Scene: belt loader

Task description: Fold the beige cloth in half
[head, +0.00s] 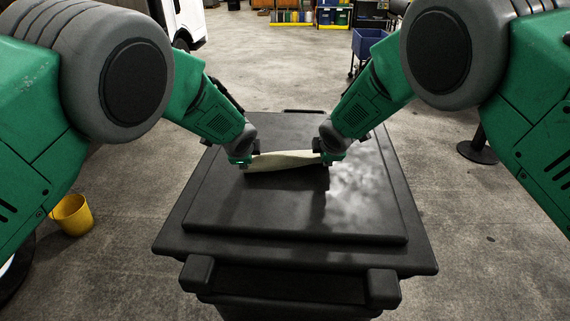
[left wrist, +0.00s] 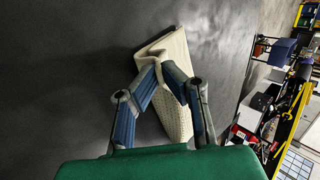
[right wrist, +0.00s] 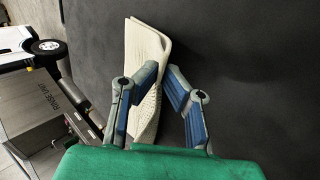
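The beige cloth (head: 285,160) is a narrow folded-looking strip near the far part of the black tabletop, between my two grippers. Overlapping layers show in the left wrist view (left wrist: 181,50) and the right wrist view (right wrist: 143,40). My left gripper (head: 250,161) is at its left end and my right gripper (head: 325,157) at its right end.
The black table (head: 295,222) has a raised flat top, clear in front of the cloth. A yellow bucket (head: 72,214) stands on the floor at left. A blue bin cart (head: 368,42) and a white vehicle (head: 186,20) are farther back.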

